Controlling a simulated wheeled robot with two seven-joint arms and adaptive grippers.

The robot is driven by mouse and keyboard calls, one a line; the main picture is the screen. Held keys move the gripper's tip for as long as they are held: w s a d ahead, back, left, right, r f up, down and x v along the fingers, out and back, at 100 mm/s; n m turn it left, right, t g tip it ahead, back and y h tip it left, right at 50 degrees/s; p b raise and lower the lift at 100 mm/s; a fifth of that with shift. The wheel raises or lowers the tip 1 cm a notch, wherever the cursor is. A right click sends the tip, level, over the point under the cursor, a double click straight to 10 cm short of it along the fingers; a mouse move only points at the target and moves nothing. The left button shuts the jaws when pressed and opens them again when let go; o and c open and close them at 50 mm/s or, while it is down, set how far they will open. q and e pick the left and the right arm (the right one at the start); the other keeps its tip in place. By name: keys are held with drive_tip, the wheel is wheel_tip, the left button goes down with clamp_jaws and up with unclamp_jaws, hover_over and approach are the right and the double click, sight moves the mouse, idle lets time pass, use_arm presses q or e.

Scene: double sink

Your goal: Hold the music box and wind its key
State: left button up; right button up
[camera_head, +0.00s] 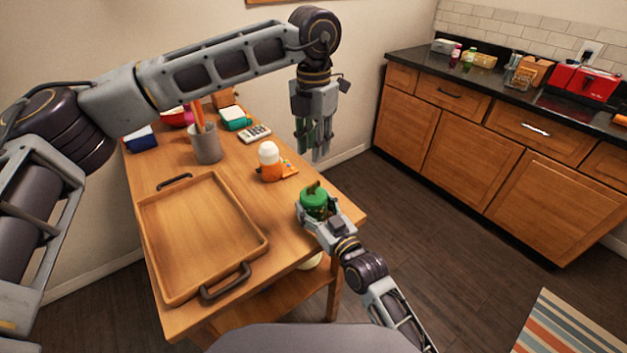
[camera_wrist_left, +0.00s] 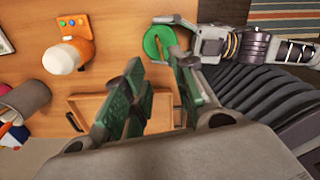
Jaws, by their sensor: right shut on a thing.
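The green music box (camera_head: 315,204) is at the table's near right edge, with a small brownish-gold key (camera_head: 313,187) on its top. My right gripper (camera_head: 322,216) is shut on it from the near side. In the left wrist view the music box (camera_wrist_left: 153,46) is a round green shape beside my right gripper (camera_wrist_left: 188,42). My left gripper (camera_head: 316,152) points down, higher and farther back than the music box, and touches nothing. In the left wrist view its green-padded fingers (camera_wrist_left: 160,72) are apart and empty.
A wooden tray (camera_head: 150,222) with dark handles fills the table's left. An orange item with a white top (camera_head: 269,160), a grey cup (camera_head: 205,150) with orange sticks and a calculator-like item (camera_head: 255,134) stand behind. A counter (camera_head: 490,85) is across the floor.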

sight(314, 183)
use_arm(q)
drive_tip(key=shift+f, duration=5.5)
clamp_jaws()
